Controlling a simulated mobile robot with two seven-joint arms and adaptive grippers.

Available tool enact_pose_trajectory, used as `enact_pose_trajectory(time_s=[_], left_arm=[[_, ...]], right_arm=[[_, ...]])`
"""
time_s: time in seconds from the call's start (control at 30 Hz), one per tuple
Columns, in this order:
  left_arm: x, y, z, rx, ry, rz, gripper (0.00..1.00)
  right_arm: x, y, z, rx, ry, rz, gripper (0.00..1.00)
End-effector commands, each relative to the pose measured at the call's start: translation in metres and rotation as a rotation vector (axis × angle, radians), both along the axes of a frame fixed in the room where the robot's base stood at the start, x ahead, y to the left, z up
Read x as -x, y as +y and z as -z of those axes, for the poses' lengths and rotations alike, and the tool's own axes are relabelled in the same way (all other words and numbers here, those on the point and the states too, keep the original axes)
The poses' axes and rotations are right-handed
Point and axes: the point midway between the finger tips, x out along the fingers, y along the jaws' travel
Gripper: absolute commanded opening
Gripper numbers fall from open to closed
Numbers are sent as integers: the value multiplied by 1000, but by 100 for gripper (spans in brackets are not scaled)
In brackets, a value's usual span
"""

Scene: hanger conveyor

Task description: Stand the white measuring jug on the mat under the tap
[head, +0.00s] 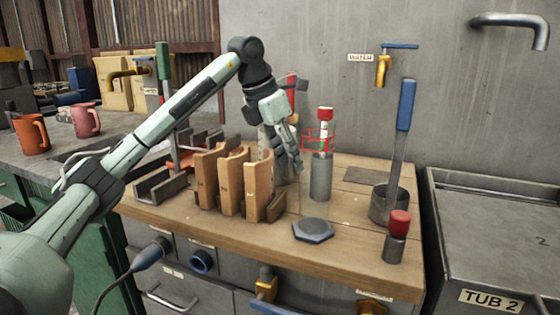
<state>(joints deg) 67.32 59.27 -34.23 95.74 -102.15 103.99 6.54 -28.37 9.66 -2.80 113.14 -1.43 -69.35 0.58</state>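I cannot clearly make out a white measuring jug. A pale, greyish upright shape (286,175), which may be the jug, stands at the back of the wooden bench, mostly hidden by my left gripper (289,162). The gripper points down just behind the wooden slotted blocks. Its fingers overlap the pale shape, and I cannot tell whether they touch or grip it. The brass tap (383,70) with a blue lever sticks out from the wall beside a WATER label. A dark, flat square mat (367,176) lies below it, bare. My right gripper is out of view.
Wooden slotted blocks (231,181) stand left of the mat. A red-topped grey cylinder (321,177) is between gripper and mat. A blue-handled ladle stands in a grey pot (388,207), with another red-topped cylinder (396,245) in front. A hexagonal pad (313,230) lies near the front edge.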

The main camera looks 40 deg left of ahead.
Motion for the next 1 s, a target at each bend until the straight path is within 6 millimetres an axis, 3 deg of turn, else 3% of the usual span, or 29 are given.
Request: enact_pose_trajectory(time_s=[0.1,0.33,0.63,1.0], left_arm=[[-3,-2,9,0,1,0,38],[-4,-2,10,0,0,0,38],[-4,-2,10,0,0,0,1],[-4,-2,9,0,-3,0,0]], right_arm=[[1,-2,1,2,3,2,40],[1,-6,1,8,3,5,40],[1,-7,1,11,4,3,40],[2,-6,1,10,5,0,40]])
